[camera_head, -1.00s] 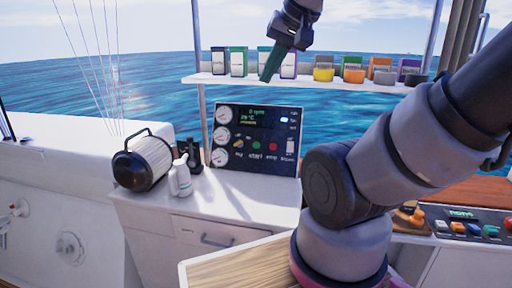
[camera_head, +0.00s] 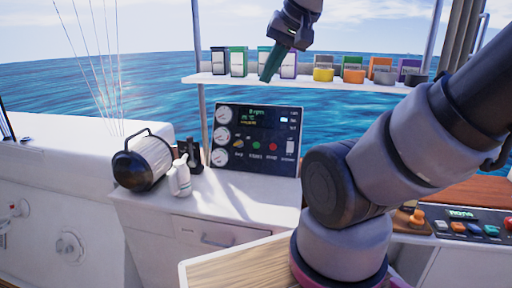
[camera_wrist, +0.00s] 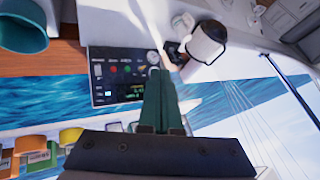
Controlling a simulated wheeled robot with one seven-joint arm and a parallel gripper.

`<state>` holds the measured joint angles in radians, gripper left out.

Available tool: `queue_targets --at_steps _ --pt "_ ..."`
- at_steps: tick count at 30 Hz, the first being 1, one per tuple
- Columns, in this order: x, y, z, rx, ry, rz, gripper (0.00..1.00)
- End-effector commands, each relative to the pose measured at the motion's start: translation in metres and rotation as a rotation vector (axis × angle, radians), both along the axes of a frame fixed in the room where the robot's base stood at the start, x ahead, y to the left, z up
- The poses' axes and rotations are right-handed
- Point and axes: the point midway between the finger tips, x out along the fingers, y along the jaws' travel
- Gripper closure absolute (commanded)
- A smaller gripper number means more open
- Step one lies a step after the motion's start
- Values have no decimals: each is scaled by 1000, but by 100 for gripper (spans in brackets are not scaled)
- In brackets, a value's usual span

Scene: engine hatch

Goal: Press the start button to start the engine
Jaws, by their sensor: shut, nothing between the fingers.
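The start button is a small green button (camera_head: 256,146) on the dark engine panel (camera_head: 285,170), just above its label. A red button (camera_head: 273,147) sits to its right. The panel shows gauges at its left and a readout of 0 rpm. In the wrist view the panel (camera_wrist: 101,92) appears upside down, with the green button (camera_wrist: 113,69) near its upper middle. My gripper (camera_head: 267,78) is shut and empty, held above the panel in the picture and apart from it. Its green fingers (camera_wrist: 160,100) show in the wrist view.
A shelf (camera_head: 215,80) with several boxes and coloured cups is behind my gripper. A control box (camera_head: 470,225) is at the right.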

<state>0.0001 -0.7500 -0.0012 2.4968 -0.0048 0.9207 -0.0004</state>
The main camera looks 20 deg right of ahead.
Motion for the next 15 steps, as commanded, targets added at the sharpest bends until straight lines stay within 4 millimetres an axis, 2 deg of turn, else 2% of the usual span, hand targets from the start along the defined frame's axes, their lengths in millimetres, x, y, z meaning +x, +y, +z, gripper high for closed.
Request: queue_targets --at_steps 8,11,15 --pt "5 7 -7 52 49 -25 100" --pt "12 19 -17 146 133 -69 100" --pt "27 44 -35 342 303 -171 100"
